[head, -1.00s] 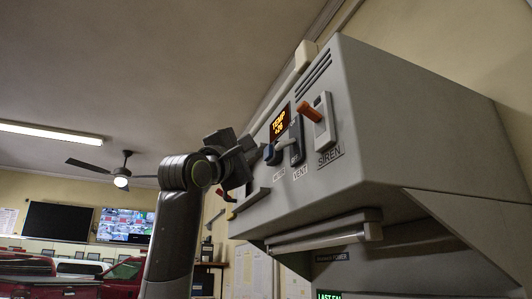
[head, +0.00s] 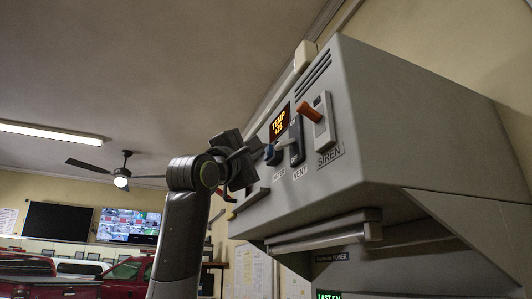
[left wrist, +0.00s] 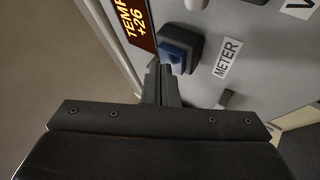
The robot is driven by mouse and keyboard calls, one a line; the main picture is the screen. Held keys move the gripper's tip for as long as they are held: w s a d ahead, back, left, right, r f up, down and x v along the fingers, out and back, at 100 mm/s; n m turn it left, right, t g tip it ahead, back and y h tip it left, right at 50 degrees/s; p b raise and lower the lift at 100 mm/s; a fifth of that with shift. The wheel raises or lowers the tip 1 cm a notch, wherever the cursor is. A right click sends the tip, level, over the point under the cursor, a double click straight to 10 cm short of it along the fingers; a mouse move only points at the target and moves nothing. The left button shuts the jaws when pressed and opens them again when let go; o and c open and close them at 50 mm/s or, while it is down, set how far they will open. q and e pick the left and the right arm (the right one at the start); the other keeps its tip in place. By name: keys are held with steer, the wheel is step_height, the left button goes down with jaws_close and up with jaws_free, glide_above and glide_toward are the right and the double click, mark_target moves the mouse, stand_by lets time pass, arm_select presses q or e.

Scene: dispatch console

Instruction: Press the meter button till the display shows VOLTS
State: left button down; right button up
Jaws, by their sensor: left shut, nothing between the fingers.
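The display (head: 279,124) on the console's sloped face reads TEMP in orange; the left wrist view shows the display (left wrist: 138,22) with TEMP +26. The blue meter button (head: 270,154) sits just below it, and the blue button (left wrist: 173,53) shows in a dark housing beside the METER label (left wrist: 227,58) in the left wrist view. My left gripper (head: 258,146) is shut and empty, its fingertips close to the button. In the left wrist view its fingertips (left wrist: 158,70) lie just short of the button; whether they touch cannot be told. My right gripper is not in view.
Right of the button are the VENT switch (head: 296,147) and the orange-handled SIREN lever (head: 310,112). A handle bar (head: 325,235) juts out under the console face (head: 365,150). Open room lies to the left, with wall screens (head: 128,226) far back.

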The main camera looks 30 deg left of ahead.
arm_select(q)
steer(key=shift+w+d, duration=0.15)
stand_by(0.3)
stand_by(0.4)
steer(key=shift+s+a+b, duration=0.4)
steer(key=shift+s, duration=0.15)
steer(key=shift+s+a+f, duration=0.1)
steer(key=shift+a, duration=0.05)
steer(key=s+a+b, duration=0.2)
steer(key=s+a, duration=0.1)
steer(key=shift+s, duration=0.3)
